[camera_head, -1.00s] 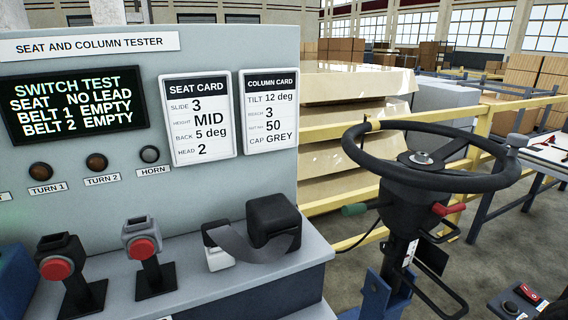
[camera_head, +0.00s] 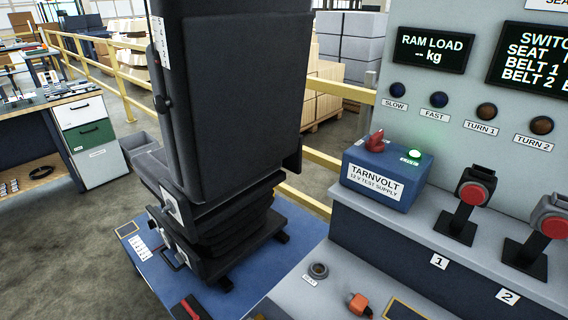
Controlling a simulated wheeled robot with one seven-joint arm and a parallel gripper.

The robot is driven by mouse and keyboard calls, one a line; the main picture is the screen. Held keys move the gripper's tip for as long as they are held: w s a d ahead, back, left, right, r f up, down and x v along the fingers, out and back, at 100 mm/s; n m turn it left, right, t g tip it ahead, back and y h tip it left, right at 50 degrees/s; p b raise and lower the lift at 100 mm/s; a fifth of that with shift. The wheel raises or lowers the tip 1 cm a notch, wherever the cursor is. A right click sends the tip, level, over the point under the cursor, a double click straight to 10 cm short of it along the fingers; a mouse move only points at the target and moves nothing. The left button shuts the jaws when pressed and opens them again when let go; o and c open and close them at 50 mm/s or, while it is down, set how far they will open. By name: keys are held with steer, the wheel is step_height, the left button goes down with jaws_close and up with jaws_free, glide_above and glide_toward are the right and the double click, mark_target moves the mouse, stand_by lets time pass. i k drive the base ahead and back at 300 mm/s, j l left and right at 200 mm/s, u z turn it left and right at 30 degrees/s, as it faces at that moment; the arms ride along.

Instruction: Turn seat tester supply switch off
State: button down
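The seat tester supply is a blue box (camera_head: 356,196) labelled TARNVOLT 12 V TEST SUPPLY, on the ledge of the grey tester (camera_head: 478,70). A red rotary switch knob (camera_head: 376,141) stands on its top. A green lamp (camera_head: 414,153) beside the knob is lit. The small label under the lamp is too small to read surely. My gripper is not in view.
A black seat (camera_head: 235,90) stands on a blue platform (camera_head: 265,262) left of the tester. Two red-buttoned buckle stands (camera_head: 476,190) are right of the box. An orange connector (camera_head: 359,303) lies on the lower grey ledge. Yellow rails (camera_head: 118,75) run behind.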

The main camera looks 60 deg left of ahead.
mark_target(375, 144)
steer(key=k+u, duration=0.1)
steer(key=u, duration=0.9)
steer(key=i+l+u, duration=0.1)
steer(key=u, duration=0.2)
steer(key=l+u, duration=0.1)
steer(key=u, duration=0.15)
steer(key=i+l, duration=0.05)
